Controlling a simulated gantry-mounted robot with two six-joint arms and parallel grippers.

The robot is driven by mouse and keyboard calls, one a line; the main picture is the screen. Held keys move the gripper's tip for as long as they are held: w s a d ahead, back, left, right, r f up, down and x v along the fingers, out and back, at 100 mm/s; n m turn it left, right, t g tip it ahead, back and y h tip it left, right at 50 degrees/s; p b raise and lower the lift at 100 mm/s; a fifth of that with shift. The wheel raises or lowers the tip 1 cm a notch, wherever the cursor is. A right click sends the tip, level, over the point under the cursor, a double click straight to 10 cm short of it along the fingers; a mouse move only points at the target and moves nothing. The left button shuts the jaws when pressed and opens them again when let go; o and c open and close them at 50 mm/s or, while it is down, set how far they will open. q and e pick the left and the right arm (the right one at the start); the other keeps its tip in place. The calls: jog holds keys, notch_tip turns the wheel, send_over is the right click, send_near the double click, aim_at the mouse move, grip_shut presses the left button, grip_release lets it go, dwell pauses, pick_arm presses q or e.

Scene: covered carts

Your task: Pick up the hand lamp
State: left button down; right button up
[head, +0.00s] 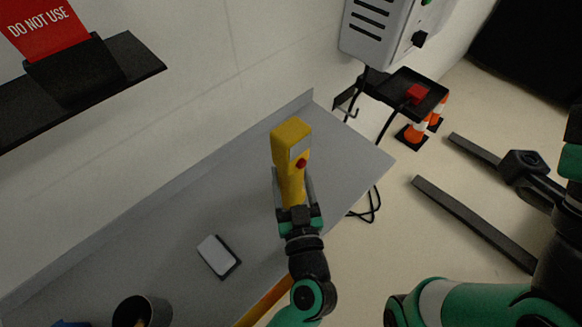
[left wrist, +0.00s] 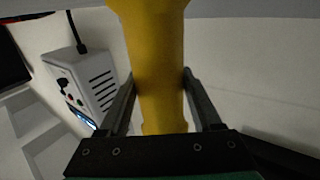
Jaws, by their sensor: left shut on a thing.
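The hand lamp (head: 291,150) is yellow, with a boxy head, a pale grey window and a red button. My left gripper (head: 293,188) is shut on its handle, with one finger on each side. The lamp stands head up over the far right part of the grey bench in the head view. I cannot tell how high it is above the top. My right gripper is not in view.
The grey bench (head: 180,220) carries a white-topped flat block (head: 218,256) and a dark cup (head: 142,312). A dark shelf (head: 130,62) holds a red "DO NOT USE" sign (head: 45,28).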

aim_at(291, 129)
pick_arm(q)
jog(key=shift+r, duration=0.2)
notch_tip(291, 129, up, 15)
jog(key=p, duration=1)
jog(key=shift+r, duration=0.15)
notch_tip(291, 129, up, 12)
jog(key=p, duration=0.6)
jog(key=shift+r, duration=0.25)
jog(key=shift+f, duration=0.15)
